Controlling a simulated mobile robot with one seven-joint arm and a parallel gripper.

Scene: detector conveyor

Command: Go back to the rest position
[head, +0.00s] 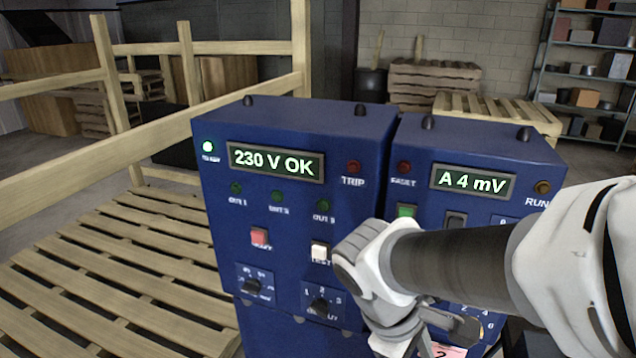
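My arm reaches in from the right, in front of two blue control cabinets. Its wrist covers part of the left cabinet (300,300) and the lower left of the right cabinet (540,155). My gripper (455,328) is low in the picture, in front of the right cabinet's lower panel. Its fingers are partly hidden and small, so I cannot tell whether they are open or shut, or whether they touch a control. The left display (275,162) reads "230 V OK"; the right display (472,183) reads "A 4 mV".
The left cabinet has a red button (260,237), a white button (320,252) and two rotary knobs. A green button (406,212) shows on the right cabinet. Wooden pallets (120,270) and a timber rail (150,140) stand at left. Shelves (590,75) stand behind right.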

